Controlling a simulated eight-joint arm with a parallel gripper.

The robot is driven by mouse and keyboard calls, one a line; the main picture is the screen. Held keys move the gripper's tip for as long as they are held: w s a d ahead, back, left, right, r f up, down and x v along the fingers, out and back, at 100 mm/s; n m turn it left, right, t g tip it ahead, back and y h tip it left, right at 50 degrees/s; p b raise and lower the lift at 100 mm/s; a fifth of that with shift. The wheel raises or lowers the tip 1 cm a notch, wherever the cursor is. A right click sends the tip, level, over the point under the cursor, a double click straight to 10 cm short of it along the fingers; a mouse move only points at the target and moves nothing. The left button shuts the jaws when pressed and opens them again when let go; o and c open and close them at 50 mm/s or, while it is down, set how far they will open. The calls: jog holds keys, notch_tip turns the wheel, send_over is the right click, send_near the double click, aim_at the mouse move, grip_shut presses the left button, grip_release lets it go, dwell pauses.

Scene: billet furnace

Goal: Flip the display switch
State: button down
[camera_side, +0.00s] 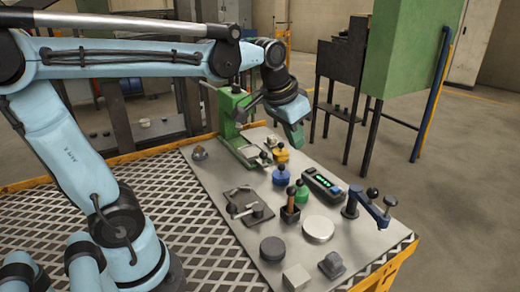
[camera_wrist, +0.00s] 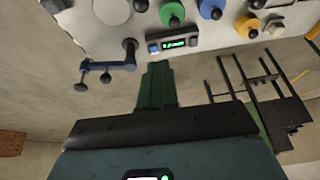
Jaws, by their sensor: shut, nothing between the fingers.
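The display box (camera_side: 322,184) is a dark case with a lit green readout, on the right side of the grey work plate. In the wrist view the display box (camera_wrist: 178,41) is near the top middle, with a small blue part at its left end. Which way its switch is set is too small to tell. My gripper (camera_side: 297,146) is shut and empty, pointing down above the far part of the plate. It is apart from the display box. In the wrist view the green fingers of my gripper (camera_wrist: 157,68) are together, with their tips just below the box in the picture.
Yellow (camera_side: 282,152), blue (camera_side: 281,175) and green (camera_side: 301,192) knobbed pieces stand left of the box. A blue crank arm (camera_side: 370,207) is at the right edge. A green press (camera_side: 235,110) is at the back. A white disc (camera_side: 318,229) lies in front.

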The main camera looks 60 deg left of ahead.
jog(key=w+a+r+g, duration=0.1)
jog(key=w+a+g, duration=0.1)
jog(key=w+a, duration=0.35)
jog(key=g, duration=0.3)
send_over(310, 169)
jog(key=s, duration=0.1)
notch_tip(310, 169, down, 2)
jog(key=shift+s+a+f, duration=0.15)
jog(key=shift+f, duration=0.05)
notch_tip(310, 169, down, 14)
jog(key=shift+f, duration=0.1)
dwell(0.3)
jog(key=shift+s+f+t, duration=0.1)
jog(key=shift+t, duration=0.3)
dwell(0.3)
jog(key=shift+w+r, duration=0.35)
jog(key=shift+w, duration=0.4)
